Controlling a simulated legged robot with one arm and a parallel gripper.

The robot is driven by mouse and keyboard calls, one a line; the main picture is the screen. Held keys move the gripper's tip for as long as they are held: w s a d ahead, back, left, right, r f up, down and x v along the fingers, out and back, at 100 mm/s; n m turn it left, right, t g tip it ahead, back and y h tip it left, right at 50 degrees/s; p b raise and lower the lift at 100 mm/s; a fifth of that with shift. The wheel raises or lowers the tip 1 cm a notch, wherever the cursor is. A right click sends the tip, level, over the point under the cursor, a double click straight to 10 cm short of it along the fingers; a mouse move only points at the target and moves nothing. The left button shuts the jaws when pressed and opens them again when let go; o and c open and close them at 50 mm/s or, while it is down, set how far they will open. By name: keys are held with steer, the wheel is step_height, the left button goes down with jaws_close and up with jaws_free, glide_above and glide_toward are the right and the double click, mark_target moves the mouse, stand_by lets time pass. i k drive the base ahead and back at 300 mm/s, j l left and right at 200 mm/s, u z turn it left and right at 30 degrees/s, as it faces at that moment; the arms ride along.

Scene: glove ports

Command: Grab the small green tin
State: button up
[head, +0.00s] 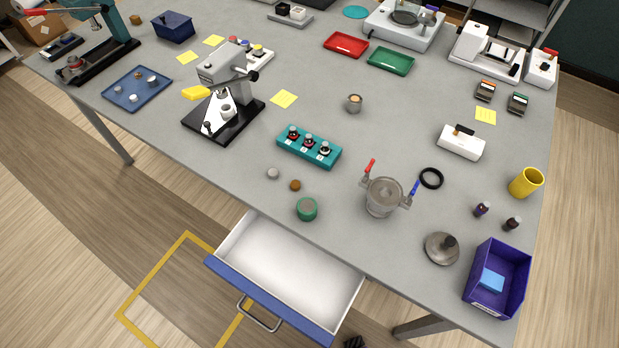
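The small green tin (307,209) is a short round tin with a green side and a paler top. It sits upright on the grey table near the front edge, just behind the open drawer. Nothing touches it. A small dark ribbed piece, probably the tip of my gripper (354,342), shows at the bottom edge, well below the tin and apart from it. The rest of it is cut off by the frame, so its opening is hidden.
The open white drawer (290,268) with a blue front juts out below the tin. A small brown disc (295,185) and a grey disc (273,173) lie behind the tin. A teal rack (309,146) stands further back, and a metal pot (383,196) stands to the right.

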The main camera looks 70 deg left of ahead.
mark_target(307, 207)
steer(key=u, duration=2.6)
steer(key=i+j+z, duration=0.1)
steer(key=j, duration=0.4)
steer(key=i+j, duration=0.15)
steer(key=j, duration=0.35)
steer(key=z, duration=0.05)
